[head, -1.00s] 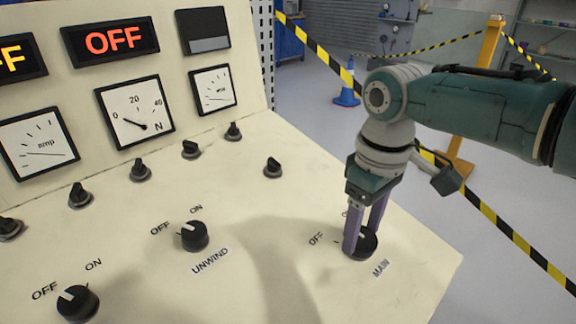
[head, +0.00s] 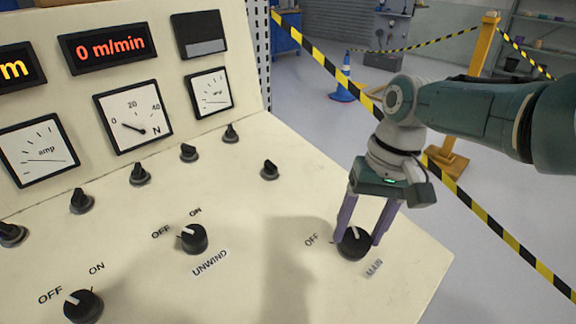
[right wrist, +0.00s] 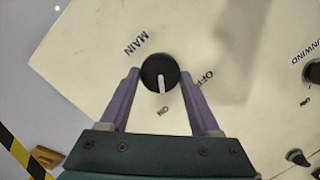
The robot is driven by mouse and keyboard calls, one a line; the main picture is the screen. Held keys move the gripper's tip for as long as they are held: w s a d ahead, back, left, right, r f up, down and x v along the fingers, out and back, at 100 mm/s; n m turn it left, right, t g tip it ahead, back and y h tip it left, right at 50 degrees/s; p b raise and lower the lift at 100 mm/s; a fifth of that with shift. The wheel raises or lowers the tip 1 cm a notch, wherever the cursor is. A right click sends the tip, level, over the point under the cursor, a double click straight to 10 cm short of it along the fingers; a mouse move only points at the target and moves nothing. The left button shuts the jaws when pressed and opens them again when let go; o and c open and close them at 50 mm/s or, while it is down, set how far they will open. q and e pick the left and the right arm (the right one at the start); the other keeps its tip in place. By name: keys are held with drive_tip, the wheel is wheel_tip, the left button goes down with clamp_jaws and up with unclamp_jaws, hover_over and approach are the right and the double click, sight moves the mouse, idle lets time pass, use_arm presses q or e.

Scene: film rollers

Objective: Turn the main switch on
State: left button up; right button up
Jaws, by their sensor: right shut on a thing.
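The main switch is a round black knob (head: 353,244) with a white pointer, at the right of the sloping cream panel. It also shows in the right wrist view (right wrist: 160,72), where the pointer faces the ON mark and not OFF. In the head view ON is hidden behind my gripper. My right gripper (head: 359,240) has its purple fingers on opposite sides of the knob and is shut on it; the fingers also flank the knob in the wrist view (right wrist: 159,75). A red display (head: 110,47) reads 0 m/min. My left gripper is not in view.
The UNWIND knob (head: 193,238) and another OFF/ON knob (head: 83,305) stand left on the panel, with several small knobs behind. Upright gauges (head: 133,115) line the back. Hazard tape (head: 500,235) and a yellow post (head: 483,60) stand beyond the right edge.

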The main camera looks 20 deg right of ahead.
sight(367, 233)
idle(0.4)
drive_tip(key=o, duration=1.4)
drive_tip(key=r+p, duration=0.1)
drive_tip(key=r, duration=0.2)
drive_tip(key=d+r+p, duration=0.1)
drive_tip(key=r+p, duration=0.1)
drive_tip(key=r, duration=0.1)
drive_tip(key=r+p, duration=0.2)
drive_tip(key=r, duration=0.1)
drive_tip(key=shift+s+d+r, duration=0.1)
drive_tip(key=shift+d+r, duration=0.3)
